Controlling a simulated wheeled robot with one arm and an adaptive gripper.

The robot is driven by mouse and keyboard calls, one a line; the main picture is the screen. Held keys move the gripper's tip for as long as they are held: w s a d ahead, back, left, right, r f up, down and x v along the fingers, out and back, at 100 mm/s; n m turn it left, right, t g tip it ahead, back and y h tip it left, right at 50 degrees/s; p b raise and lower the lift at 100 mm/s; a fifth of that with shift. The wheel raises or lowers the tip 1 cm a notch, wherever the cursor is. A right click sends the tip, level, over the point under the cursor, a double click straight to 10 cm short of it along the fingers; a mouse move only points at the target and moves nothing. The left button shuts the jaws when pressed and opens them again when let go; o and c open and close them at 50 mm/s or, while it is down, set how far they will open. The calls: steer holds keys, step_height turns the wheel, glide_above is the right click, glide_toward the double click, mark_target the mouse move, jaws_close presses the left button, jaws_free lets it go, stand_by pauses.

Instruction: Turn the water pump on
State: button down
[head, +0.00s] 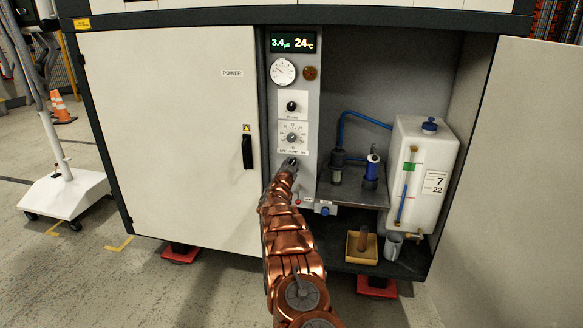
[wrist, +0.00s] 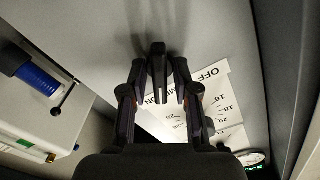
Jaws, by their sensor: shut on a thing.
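The pump switch (wrist: 157,68) is a black knob with a pale line on its face, mounted on the grey control panel (head: 312,110). A white label (wrist: 212,84) beside it reads OFF and PUMP, partly covered by the fingers; it appears upside down in the wrist view. My gripper (wrist: 160,72) is shut on the knob, one black finger on each side. In the head view my gripper (head: 289,165) is at the panel below the dial plate and hides most of the switch.
Above are a temperature dial (head: 292,136), another knob (head: 292,106), a gauge (head: 283,71) and a display (head: 293,43) showing 24 °C. A white tank (head: 432,150) stands right. The left cabinet door (head: 170,130) is closed; the right door (head: 510,180) is open.

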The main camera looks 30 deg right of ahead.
steer(key=shift+a+f, duration=0.15)
steer(key=c, duration=1.2)
jaws_free()
steer(key=shift+o, duration=0.2)
steer(key=shift+s, duration=0.1)
steer(key=v, duration=1.1)
steer(key=shift+s+a, duration=0.25)
